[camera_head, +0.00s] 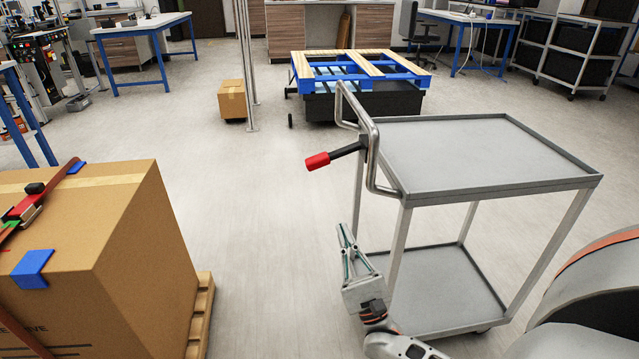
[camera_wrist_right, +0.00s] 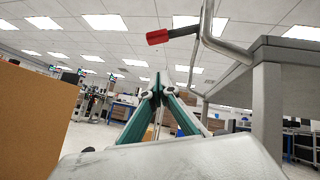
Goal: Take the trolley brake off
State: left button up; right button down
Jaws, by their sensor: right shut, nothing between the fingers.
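The grey two-shelf trolley (camera_head: 480,150) stands right of centre in the head view. A black brake lever with a red grip (camera_head: 318,161) sticks out to the left from its bent metal handle (camera_head: 372,140). In the right wrist view the red grip (camera_wrist_right: 157,37) and the handle (camera_wrist_right: 208,30) are above the fingers. My right gripper (camera_head: 347,232) is below the red grip, left of the trolley's near leg, pointing up. Its fingers meet at the tips in the wrist view (camera_wrist_right: 158,80), shut and empty, apart from the lever. My left gripper is not in view.
A large cardboard box (camera_head: 150,230) with straps stands on a wooden pallet (camera_head: 203,310) at the left. A blue pallet on a dark base (camera_head: 375,100) and a small box (camera_head: 232,100) are further back. The floor between box and trolley is clear.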

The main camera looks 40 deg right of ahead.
aim_at(335, 155)
jog(key=shift+r, duration=0.15)
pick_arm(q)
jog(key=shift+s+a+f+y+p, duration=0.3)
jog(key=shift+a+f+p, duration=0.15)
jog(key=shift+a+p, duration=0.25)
pick_arm(e)
jog(key=s+a+r+x, duration=0.1)
jog(key=a+x, duration=0.1)
jog(key=x, duration=1)
jog(key=shift+w+d+r, duration=0.2)
jog(key=shift+r, duration=0.35)
